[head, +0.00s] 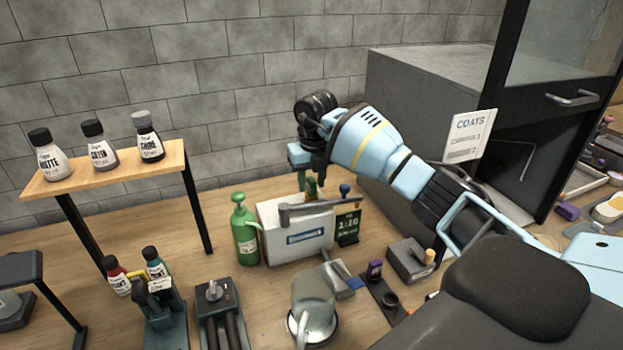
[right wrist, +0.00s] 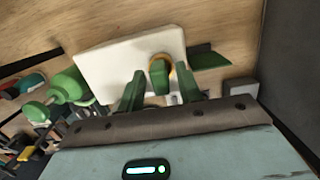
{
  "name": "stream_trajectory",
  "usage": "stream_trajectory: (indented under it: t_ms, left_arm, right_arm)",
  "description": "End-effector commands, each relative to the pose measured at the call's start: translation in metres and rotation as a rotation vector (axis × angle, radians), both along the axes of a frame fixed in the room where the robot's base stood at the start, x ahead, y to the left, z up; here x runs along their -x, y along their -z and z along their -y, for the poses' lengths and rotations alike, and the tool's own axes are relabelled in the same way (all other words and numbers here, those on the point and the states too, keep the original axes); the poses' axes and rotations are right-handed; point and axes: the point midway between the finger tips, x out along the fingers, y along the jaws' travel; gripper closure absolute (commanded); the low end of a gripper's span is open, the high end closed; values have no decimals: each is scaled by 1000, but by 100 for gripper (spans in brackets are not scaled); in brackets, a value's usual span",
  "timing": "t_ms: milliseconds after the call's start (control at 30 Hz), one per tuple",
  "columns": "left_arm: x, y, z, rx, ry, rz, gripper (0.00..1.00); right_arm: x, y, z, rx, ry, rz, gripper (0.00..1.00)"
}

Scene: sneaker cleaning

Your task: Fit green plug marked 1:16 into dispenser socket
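The white dispenser (head: 272,240) stands on the wooden bench, and its pale top shows in the right wrist view (right wrist: 105,62). The green plug (right wrist: 160,78) stands at an orange ring, the socket (right wrist: 161,57), on the dispenser top. The plug also shows in the head view (head: 311,190). How deep it sits cannot be told. My right gripper (head: 308,183) is above the dispenser, pointing down. Its fingers (right wrist: 160,88) are on either side of the plug with gaps visible, so it looks open. The plug's marking is not readable. My left gripper is not in view.
A green pump bottle (head: 245,235) stands left of the dispenser. A blue-topped plug (head: 344,190) and a dark green ratio sign (head: 348,228) are at its right. A large grey cabinet (head: 420,110) is behind right.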

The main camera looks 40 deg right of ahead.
Motion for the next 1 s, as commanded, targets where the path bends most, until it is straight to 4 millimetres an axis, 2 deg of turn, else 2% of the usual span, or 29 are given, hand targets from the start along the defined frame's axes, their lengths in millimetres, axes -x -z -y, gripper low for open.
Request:
stream_trajectory:
  t_ms: [367,800,1000]
  left_arm:
    - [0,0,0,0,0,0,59]
    - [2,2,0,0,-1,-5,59]
    - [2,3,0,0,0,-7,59]
  right_arm:
    - [0,-3,0,0,0,1,59]
    - [7,-64,-2,0,0,1,59]
    - [9,-77,-2,1,0,0,59]
